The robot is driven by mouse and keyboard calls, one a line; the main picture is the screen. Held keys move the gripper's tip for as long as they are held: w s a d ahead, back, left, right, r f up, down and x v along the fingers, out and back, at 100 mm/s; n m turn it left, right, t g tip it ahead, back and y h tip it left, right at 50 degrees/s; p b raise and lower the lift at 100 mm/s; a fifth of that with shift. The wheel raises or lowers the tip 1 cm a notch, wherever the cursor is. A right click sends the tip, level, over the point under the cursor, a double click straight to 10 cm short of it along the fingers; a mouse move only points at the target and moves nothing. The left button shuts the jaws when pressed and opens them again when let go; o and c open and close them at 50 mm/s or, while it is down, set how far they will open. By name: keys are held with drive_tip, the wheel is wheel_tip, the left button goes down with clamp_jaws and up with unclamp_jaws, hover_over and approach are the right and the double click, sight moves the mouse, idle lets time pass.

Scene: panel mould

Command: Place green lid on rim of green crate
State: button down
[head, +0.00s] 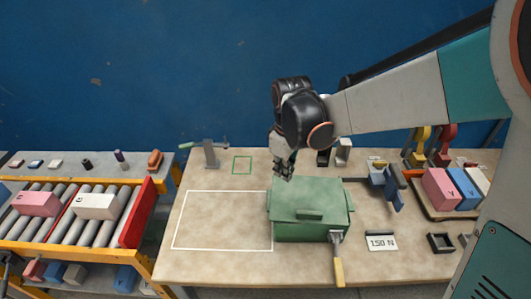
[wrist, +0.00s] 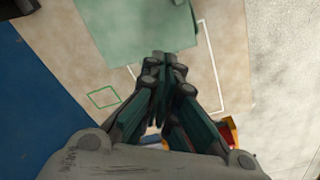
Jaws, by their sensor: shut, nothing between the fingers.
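The green crate (head: 308,233) stands on the table, right of the white outline. The green lid (head: 308,195), with a bar handle near its front edge, lies over the top of the crate. I cannot tell whether it sits evenly on the rim all round. My gripper (head: 284,172) is shut and empty, just above the lid's back left part. In the wrist view the closed fingertips (wrist: 164,62) show in front of a flat green surface (wrist: 125,32), apparently the lid. The crate's inside is hidden.
A white outlined area (head: 222,220) left of the crate is empty, as is a small green outlined square (head: 242,165). A clamp with a yellow handle (head: 338,270) is at the crate's front right. A blue clamp (head: 390,187) and a "150 N" card (head: 381,242) stand right.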

sight(292, 216)
drive_tip(key=shift+n+g, duration=0.3)
drive_tip(key=shift+n, duration=0.6)
drive_tip(key=f+b, duration=0.1)
drive_tip(key=f, duration=0.3)
drive_tip(key=s+a+f+b, duration=0.1)
drive_tip(key=f, duration=0.3)
drive_tip(key=a+f+b, duration=0.1)
drive_tip(key=f, duration=0.3)
drive_tip(key=shift+s+f, duration=0.15)
drive_tip(key=shift+f, duration=0.2)
drive_tip(key=shift+s+d, duration=0.5)
drive_tip(key=shift+d, duration=0.35)
drive_tip(key=shift+s+d, duration=0.45)
drive_tip(key=shift+d, duration=0.4)
drive_tip(key=shift+d+r, duration=0.1)
drive_tip(key=shift+s+d+b, duration=0.45)
drive_tip(key=shift+s+d, duration=0.1)
drive_tip(key=shift+d, duration=0.35)
drive_tip(key=shift+a, duration=0.1)
drive_tip(key=shift+w, duration=0.1)
